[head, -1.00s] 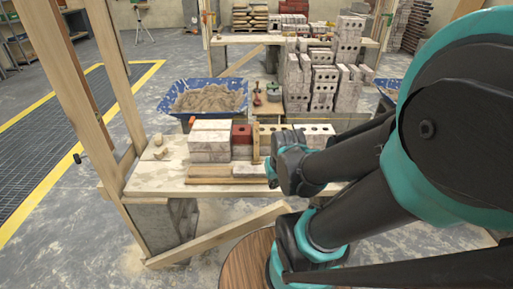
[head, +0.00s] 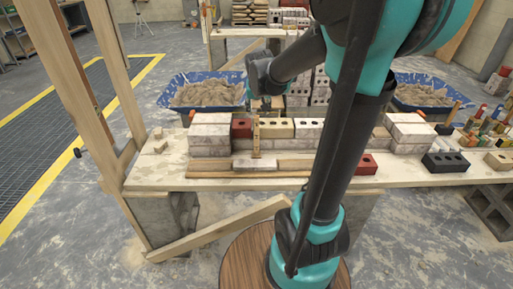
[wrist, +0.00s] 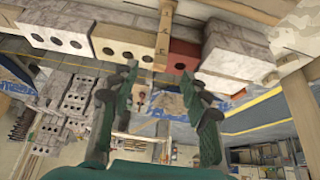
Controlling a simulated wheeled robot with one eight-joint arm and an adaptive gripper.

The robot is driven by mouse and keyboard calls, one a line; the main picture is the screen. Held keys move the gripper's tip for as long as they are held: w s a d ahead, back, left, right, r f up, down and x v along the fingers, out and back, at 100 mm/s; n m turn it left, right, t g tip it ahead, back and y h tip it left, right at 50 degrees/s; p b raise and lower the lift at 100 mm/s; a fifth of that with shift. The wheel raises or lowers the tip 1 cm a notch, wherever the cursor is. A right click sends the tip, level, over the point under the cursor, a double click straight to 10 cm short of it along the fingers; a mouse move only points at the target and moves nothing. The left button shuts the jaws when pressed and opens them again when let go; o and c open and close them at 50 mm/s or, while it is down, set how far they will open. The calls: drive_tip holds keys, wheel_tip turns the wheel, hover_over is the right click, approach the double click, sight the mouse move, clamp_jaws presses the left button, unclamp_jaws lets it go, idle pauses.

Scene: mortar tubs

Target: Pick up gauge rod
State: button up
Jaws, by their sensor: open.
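The gauge rod (head: 256,138) looks like a thin pale wooden stick, standing upright in front of the brick row on the bench. In the wrist view a wooden stick that appears to be this rod (wrist: 165,36) crosses the top middle, between a cream brick and a red brick. My gripper (head: 261,106) is above and behind the rod in the head view, partly hidden by my wrist. In the wrist view my gripper (wrist: 160,82) has its two green fingers spread apart with nothing between them. The rod lies beyond the fingertips, not touching them.
The bench (head: 150,182) carries grey blocks (head: 210,133), a red brick (head: 242,128) and a cream brick (head: 276,128) close to the rod. Flat wooden strips (head: 215,170) lie in front. A blue tub (head: 172,100) of mortar is behind. A timber post (head: 95,90) stands left.

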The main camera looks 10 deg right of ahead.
sight(257, 124)
drive_tip(key=x, duration=0.8)
drive_tip(key=w+x, duration=0.1)
drive_tip(key=x, duration=0.3)
drive_tip(key=shift+r, duration=0.25)
drive_tip(key=shift+a+x, duration=0.15)
drive_tip(key=shift+x, duration=1.2)
drive_tip(key=shift+a+x, duration=0.1)
drive_tip(key=shift+x, duration=1.25)
clamp_jaws()
